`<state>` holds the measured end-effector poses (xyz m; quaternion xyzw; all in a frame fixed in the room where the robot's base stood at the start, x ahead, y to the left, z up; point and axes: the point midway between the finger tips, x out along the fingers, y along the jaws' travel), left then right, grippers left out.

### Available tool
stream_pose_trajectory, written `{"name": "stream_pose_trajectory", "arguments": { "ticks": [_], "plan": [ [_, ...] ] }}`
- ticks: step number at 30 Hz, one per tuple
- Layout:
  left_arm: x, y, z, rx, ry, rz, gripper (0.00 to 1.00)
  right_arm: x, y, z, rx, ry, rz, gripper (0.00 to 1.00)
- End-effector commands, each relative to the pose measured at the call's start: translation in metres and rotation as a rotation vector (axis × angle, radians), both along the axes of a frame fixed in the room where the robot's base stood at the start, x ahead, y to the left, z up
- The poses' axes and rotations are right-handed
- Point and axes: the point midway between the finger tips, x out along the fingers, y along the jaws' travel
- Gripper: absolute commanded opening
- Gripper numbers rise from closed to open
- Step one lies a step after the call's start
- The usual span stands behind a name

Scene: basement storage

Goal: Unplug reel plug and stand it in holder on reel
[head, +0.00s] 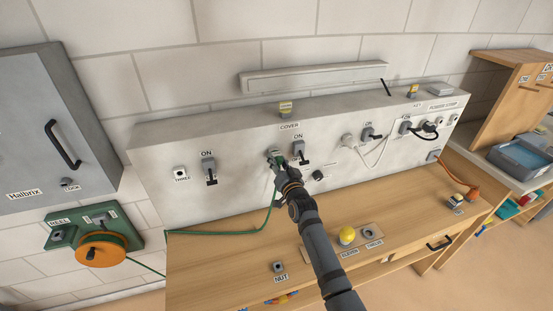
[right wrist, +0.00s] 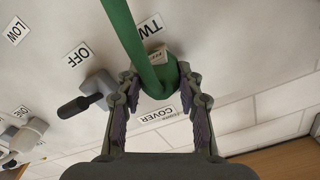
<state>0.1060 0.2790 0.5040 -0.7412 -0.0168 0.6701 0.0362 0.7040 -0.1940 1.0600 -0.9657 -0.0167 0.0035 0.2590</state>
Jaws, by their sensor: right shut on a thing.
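The green reel plug (right wrist: 168,80) with its thick green cable (right wrist: 125,30) sits between the fingers of my right gripper (right wrist: 159,84). In the head view my right gripper (head: 277,160) is at the front face of the grey wall unit (head: 235,180), shut on the plug. I cannot tell whether the plug is seated in its socket, which is hidden. The reel (head: 100,250) is an orange drum on a green plate (head: 60,238) at the lower left. A small grey part (head: 100,219) sits on the plate's upper part, perhaps the holder. My left gripper is out of view.
A switch (head: 299,150) marked ON is just right of the gripper; its black lever also shows in the right wrist view (right wrist: 75,107). Another switch (head: 209,165) is to the left. A yellow knob (head: 347,236) stands on the wooden bench (head: 215,255). The green cable runs left across the bench.

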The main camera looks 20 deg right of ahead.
Motion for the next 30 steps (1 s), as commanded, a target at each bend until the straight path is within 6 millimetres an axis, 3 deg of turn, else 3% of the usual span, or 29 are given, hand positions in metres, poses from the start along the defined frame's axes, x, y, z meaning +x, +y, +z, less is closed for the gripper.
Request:
{"name": "stream_pose_trajectory", "arguments": {
  "ticks": [11,12,17,26,30],
  "plan": [
    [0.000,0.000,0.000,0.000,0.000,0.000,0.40,0.002,0.000,0.001,-0.001,-0.002,0.000,0.00],
    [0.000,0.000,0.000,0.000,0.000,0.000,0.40,0.002,0.000,0.001,-0.001,-0.002,0.000,0.40],
    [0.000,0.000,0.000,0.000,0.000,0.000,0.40,0.002,0.000,0.001,-0.001,-0.001,0.000,0.62],
    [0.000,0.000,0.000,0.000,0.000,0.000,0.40,0.001,0.000,0.000,0.000,0.000,0.000,0.63],
    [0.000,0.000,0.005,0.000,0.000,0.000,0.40,-0.009,0.000,0.001,-0.001,0.002,0.000,0.63]
  ]
}}
